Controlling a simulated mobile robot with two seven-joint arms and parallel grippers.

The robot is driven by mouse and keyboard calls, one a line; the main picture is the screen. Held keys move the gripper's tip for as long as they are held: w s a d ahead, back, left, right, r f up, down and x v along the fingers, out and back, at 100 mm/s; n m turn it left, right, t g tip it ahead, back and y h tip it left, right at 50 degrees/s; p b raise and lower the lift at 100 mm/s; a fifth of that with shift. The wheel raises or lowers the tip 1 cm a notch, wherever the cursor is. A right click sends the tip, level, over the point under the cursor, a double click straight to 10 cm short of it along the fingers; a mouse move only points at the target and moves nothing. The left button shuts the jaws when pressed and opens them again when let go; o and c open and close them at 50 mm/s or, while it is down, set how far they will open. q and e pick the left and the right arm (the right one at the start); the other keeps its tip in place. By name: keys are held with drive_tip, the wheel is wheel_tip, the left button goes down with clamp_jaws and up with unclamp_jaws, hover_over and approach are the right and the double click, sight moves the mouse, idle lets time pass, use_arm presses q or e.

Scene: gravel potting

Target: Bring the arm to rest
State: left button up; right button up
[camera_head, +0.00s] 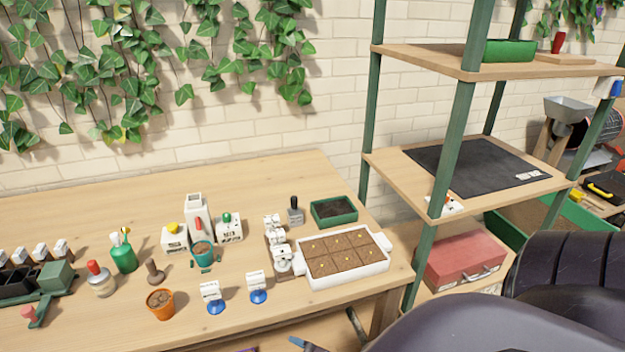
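Neither of my grippers shows clearly in the head view. A large dark, smooth part of my own body fills the lower right corner, and I cannot see a gripper on it. On the wooden table (110,196) stand an orange pot (160,304) with brown filling and a teal pot (203,256) in front of a white dispenser (197,222). A white tray (345,279) with soil-filled cells sits at the table's right end. A green tray (334,211) of dark soil is behind it.
A green-posted shelf (420,58) stands right of the table, with a black mat (476,167) on its middle board and a red case (465,262) below. The table's back left is clear.

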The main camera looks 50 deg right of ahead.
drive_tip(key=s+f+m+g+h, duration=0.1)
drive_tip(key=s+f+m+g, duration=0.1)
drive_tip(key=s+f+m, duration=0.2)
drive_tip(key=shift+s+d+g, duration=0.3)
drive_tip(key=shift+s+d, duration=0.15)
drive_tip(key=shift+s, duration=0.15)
